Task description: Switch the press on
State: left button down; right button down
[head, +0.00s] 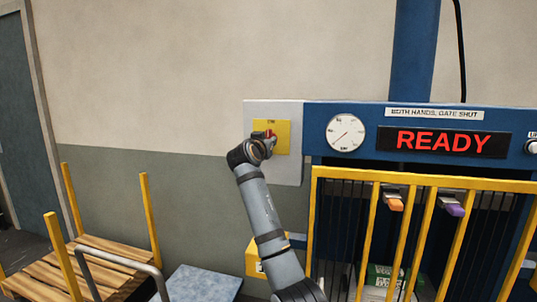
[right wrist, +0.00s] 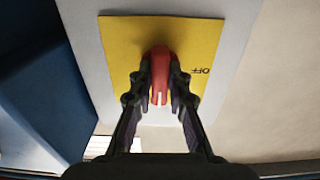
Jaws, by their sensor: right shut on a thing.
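The press (head: 320,113) is a blue frame with a lit red READY display (head: 444,141). At its left, a yellow switch plate (head: 284,140) sits on a grey panel (head: 293,172). My right gripper (head: 266,141) is at this plate and shut on a red switch handle (head: 270,133). In the right wrist view the red handle (right wrist: 160,68) stands between the fingers (right wrist: 158,98) against the yellow plate (right wrist: 122,50). The word OFF shows upside down to its right. The fingers partly hide the handle in the head view. My left gripper is not in view.
A yellow barred gate (head: 420,177) covers the press front, with an orange piece (head: 396,204) and a purple piece (head: 454,210) behind it. A round gauge (head: 345,132) is beside the display. A wooden pallet (head: 100,262) with yellow posts stands at lower left.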

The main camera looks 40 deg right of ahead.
jog(key=c, duration=1.3)
grip_release()
jog(key=b+v, duration=0.2)
jog(key=v, duration=0.5)
jog(key=shift+d, duration=0.1)
